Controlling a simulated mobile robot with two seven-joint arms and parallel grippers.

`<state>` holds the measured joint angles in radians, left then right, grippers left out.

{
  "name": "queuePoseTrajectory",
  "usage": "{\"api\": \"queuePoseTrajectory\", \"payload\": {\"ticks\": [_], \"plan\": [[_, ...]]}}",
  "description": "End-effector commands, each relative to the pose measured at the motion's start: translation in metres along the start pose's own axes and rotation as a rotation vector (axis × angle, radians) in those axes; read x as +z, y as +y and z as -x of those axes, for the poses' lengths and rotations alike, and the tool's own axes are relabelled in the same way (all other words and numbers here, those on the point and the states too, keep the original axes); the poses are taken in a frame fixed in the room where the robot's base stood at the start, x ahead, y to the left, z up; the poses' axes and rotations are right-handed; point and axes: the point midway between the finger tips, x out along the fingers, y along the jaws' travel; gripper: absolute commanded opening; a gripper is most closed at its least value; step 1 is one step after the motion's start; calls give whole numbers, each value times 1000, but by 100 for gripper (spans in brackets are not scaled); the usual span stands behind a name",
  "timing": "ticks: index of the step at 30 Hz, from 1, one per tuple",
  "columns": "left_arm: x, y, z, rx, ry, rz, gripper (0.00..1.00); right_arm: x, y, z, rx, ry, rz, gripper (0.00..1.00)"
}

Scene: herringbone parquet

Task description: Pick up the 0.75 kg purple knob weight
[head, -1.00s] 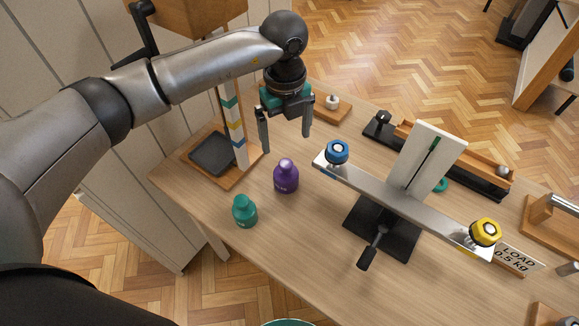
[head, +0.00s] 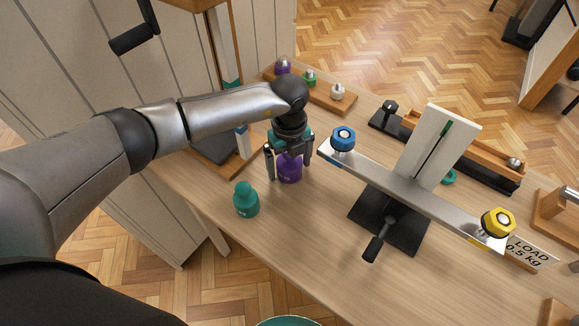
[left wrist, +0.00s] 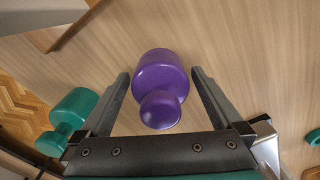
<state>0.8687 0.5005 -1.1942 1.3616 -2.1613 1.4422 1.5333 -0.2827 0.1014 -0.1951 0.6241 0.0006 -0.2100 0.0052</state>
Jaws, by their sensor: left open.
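The purple knob weight (head: 289,169) stands upright on the wooden table in the head view, left of the balance beam. My left gripper (head: 289,176) is open above and around it, one finger on each side. In the left wrist view the purple weight (left wrist: 161,84) stands between the two open fingers (left wrist: 162,78), with a gap on both sides. Its upper part is partly hidden by the gripper in the head view. My right gripper is not in view.
A teal knob weight (head: 246,200) stands close by, front left of the purple one. The balance beam (head: 412,196), with blue (head: 343,138) and yellow (head: 498,222) knobs on its ends, is to the right. A wooden rack (head: 322,92) holds small weights behind.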

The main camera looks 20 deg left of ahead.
Motion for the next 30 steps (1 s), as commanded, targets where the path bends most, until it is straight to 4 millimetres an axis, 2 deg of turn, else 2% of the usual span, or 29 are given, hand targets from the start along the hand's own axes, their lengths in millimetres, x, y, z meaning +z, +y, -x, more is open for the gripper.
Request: {"api": "queuePoseTrajectory", "payload": {"ticks": [3, 8, 30], "plan": [[0, 0, -5, 0, 0, -1, 100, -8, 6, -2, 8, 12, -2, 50], [0, 0, -4, 0, 0, -1, 100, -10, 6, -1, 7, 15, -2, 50], [0, 0, -4, 0, 0, 0, 18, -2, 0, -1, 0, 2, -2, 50]]}}
